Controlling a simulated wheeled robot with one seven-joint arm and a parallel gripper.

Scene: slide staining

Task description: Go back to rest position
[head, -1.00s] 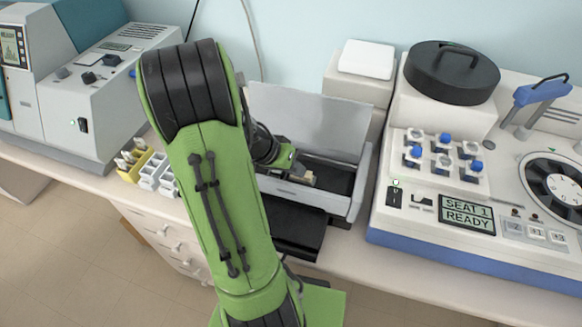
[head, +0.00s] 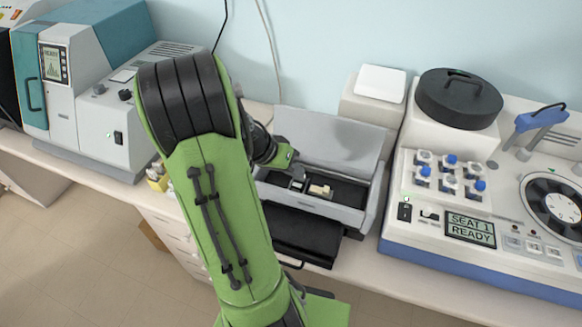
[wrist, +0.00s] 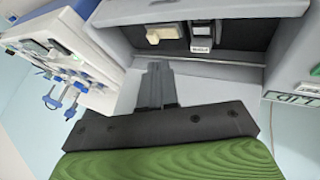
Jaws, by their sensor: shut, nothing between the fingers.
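My gripper (head: 298,183) is at the open grey box (head: 352,215) on the bench, and my green arm reaches over from the front. In the wrist view its dark fingers (wrist: 157,72) are together and empty, in front of the box's rim. A small beige block (head: 320,190) lies inside the box, just right of my gripper in the head view and apart from it. The wrist view also shows the block (wrist: 165,34), beside a dark piece with a white label (wrist: 201,37). My arm hides part of the box's left side.
The box's lid (head: 330,138) stands raised behind it. A white machine reading SEAT 1 READY (head: 470,229) stands to the right, with blue-capped bottles and a black round lid (head: 459,99). A grey-teal instrument (head: 100,110) stands at left. A black tray (head: 303,236) sits before the box.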

